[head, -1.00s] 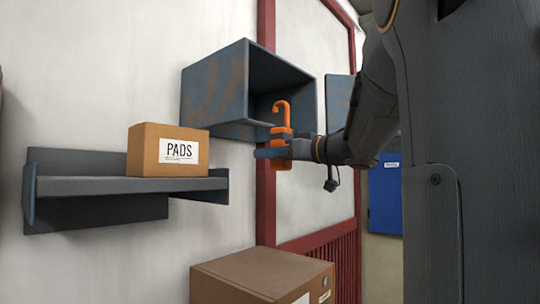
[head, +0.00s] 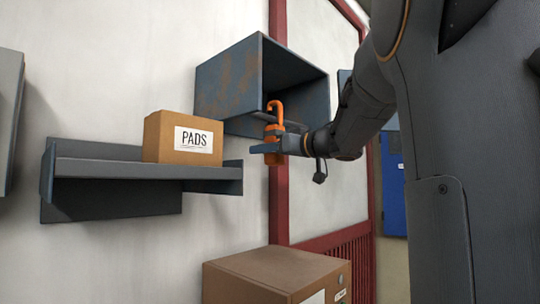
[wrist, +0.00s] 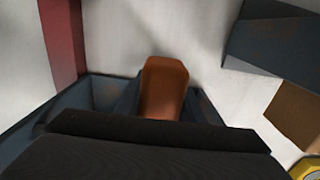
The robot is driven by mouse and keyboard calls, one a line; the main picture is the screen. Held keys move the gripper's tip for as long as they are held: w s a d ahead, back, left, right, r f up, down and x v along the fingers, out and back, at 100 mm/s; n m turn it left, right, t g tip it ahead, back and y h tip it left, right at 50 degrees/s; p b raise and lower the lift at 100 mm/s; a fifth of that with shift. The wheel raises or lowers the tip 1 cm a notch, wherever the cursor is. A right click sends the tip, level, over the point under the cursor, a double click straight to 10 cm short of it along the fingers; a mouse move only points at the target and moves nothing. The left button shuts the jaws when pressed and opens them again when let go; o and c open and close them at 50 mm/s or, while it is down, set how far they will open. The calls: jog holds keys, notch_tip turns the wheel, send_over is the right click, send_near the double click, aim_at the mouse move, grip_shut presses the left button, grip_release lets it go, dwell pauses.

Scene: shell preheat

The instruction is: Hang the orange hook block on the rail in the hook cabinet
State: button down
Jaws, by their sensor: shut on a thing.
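The orange hook block (head: 274,131) is upright in my gripper (head: 271,148), with its hook curling over at the top. My gripper is shut on the block's body. The hook cabinet (head: 229,85) is a rusty blue-grey open box on the wall. In the head view the block shows in front of the cabinet's lower opening; I cannot tell whether the hook is inside it. The rail is not visible in the dark interior. In the wrist view the orange block (wrist: 163,90) sits between the fingers.
A grey wall shelf (head: 120,170) to the left holds a cardboard box marked PADS (head: 183,138). A larger cardboard box (head: 277,275) stands below. A red post (head: 278,205) runs behind the gripper. A blue panel (head: 393,190) is at the right.

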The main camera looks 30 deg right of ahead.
aim_at(281, 156)
jog(key=shift+w+a+f+b, duration=0.1)
jog(key=shift+w+f+b, duration=0.2)
jog(key=shift+f, duration=0.25)
jog(key=shift+w+a+f+b, duration=0.1)
jog(key=shift+w+f+b, duration=0.2)
jog(key=shift+f, duration=0.2)
jog(key=c, duration=1.1)
grip_release()
jog(key=shift+f, duration=0.1)
jog(key=b+v, duration=0.2)
jog(key=v, duration=0.5)
jog(key=shift+s+d, duration=0.1)
jog(key=shift+s, duration=0.3)
